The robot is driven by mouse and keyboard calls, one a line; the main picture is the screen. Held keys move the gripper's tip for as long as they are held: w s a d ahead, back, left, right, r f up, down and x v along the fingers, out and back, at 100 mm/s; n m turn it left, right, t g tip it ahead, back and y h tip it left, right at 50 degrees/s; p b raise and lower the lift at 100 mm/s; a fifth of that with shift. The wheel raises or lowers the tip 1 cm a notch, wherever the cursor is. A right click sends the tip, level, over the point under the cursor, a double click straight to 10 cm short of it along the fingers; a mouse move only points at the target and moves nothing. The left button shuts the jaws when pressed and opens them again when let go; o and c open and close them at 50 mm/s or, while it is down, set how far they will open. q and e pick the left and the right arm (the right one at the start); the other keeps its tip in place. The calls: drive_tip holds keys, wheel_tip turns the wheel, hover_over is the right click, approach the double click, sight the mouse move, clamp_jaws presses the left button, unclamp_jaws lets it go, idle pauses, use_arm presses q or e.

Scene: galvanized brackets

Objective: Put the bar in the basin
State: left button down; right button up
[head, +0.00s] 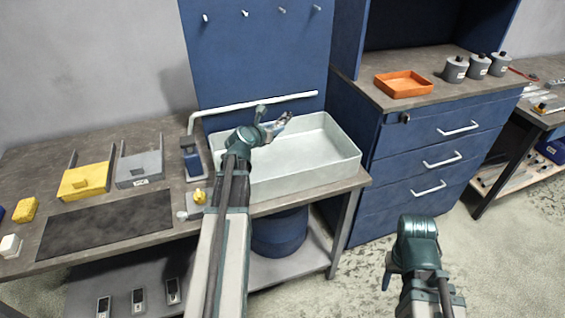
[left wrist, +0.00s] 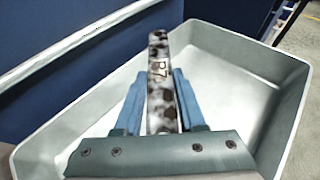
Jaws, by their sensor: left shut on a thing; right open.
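The bar is a mottled grey metal piece marked "P7" (left wrist: 160,85), seen in the left wrist view between the blue fingers of my left gripper (left wrist: 160,95). In the head view, my left gripper (head: 279,126) is shut on the bar (head: 285,119) over the inside of the basin. The basin (head: 345,150) is a pale grey-white, open rectangular tub on the bench; its floor below the bar looks empty. The left forearm hides part of its left side. My right gripper (head: 388,280) hangs low over the floor at the right, open, mostly hidden by its own wrist.
A white pipe (head: 265,103) runs behind the basin along the blue back panel. Left on the bench are a yellow bin (head: 85,181), a grey bin (head: 140,169) and a dark mat (head: 105,224). A blue drawer cabinet (head: 430,155) with an orange tray (head: 403,84) stands right.

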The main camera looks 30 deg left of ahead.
use_arm(q)
drive_tip(key=shift+w+d, duration=0.2)
drive_tip(key=shift+d, duration=0.1)
drive_tip(key=b, duration=1)
hover_over(277, 161)
wheel_tip(277, 161, down, 10)
drive_tip(key=shift+s, duration=0.1)
drive_tip(key=shift+f, duration=0.1)
drive_tip(key=shift+f+b, duration=0.5)
drive_tip(key=shift+b, duration=0.15)
drive_tip(key=c, duration=0.5)
unclamp_jaws()
